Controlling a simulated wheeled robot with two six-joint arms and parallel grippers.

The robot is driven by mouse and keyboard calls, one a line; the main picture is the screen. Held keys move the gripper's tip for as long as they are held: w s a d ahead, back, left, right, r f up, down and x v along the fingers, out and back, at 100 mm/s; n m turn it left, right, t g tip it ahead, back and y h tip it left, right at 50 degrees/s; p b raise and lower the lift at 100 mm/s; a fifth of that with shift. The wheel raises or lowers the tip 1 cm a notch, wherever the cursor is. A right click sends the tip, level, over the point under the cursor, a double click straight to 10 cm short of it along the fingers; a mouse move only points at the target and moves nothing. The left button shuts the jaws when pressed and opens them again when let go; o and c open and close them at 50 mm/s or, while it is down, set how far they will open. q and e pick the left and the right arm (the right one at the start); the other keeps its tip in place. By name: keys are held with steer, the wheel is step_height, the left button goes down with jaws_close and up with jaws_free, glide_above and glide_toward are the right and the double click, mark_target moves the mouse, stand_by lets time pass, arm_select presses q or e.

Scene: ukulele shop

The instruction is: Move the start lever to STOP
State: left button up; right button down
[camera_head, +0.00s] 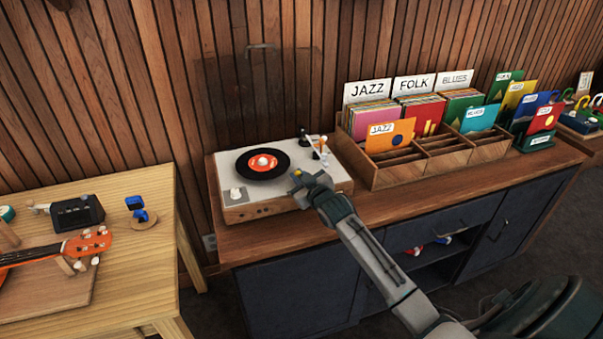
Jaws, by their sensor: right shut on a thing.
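The turntable (253,210) sits on the cabinet top, with a black record (250,169) with an orange label on its platter. The tonearm (303,137) is at the platter's right. My right gripper (297,181) is at the turntable's front right part, shut, with its arm coming in from the lower right. The start lever is at its jaws and mostly hidden by them; its position and markings cannot be read. My left gripper is not in view.
A wooden record crate (378,177) with labelled sleeves stands right of the turntable. The turntable's clear lid (265,90) stands raised behind it. A separate wooden table (150,270) at left holds a ukulele (88,243) and a black device (78,212).

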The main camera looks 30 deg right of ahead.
steer(key=shift+w+a+r+n, duration=0.1)
steer(key=shift+r+n, duration=0.15)
steer(key=shift+n, duration=0.15)
steer(key=c, duration=1.6)
jaws_free()
steer(key=shift+o, duration=0.6)
steer(key=shift+a+f, duration=0.1)
steer(key=shift+s, duration=0.3)
steer(key=s+a+r+b, duration=0.1)
steer(key=s, duration=0.9)
steer(key=shift+r+b, duration=0.3)
steer(key=shift+b, duration=0.05)
